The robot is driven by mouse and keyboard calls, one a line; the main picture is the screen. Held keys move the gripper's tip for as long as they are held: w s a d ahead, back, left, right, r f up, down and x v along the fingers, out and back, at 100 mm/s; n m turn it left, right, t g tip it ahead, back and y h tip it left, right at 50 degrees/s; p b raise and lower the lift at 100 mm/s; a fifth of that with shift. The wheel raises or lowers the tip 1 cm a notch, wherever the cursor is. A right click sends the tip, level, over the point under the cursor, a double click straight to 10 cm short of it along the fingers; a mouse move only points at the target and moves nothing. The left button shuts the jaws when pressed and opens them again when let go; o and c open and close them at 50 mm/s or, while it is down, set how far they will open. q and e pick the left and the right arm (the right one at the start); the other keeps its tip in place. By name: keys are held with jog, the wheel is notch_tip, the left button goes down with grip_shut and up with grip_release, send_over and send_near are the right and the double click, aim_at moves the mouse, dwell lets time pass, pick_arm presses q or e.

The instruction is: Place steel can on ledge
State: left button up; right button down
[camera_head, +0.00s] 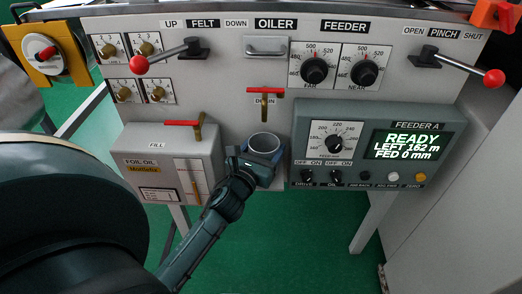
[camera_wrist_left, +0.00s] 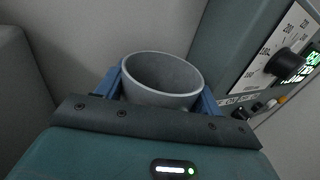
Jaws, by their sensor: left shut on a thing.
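The steel can (camera_head: 264,142) is a grey, open-topped cup. It is held upright just below the red-handled drain valve (camera_head: 265,98), in front of the oiler panel. My left gripper (camera_head: 257,160) is shut on it, with blue fingers on both sides. In the left wrist view the can (camera_wrist_left: 160,98) sits between the fingers, and its inside looks empty. The can's bottom is hidden by the gripper. I cannot make out a clear ledge; the area behind and under the can is partly covered. My right gripper is not in view.
The foil oil box (camera_head: 145,148) with a red-handled fill valve (camera_head: 184,123) stands left of the can. The Feeder A box (camera_head: 350,118) with dial and screen is close on the right. A metal handle (camera_head: 266,46) is above. Green floor (camera_head: 290,245) lies below.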

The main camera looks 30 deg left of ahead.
pick_arm(q)
jog(key=shift+f, duration=0.15)
jog(key=o, duration=0.7)
jog(key=shift+f, duration=0.1)
jog(key=o, duration=0.5)
jog(key=shift+c, duration=0.2)
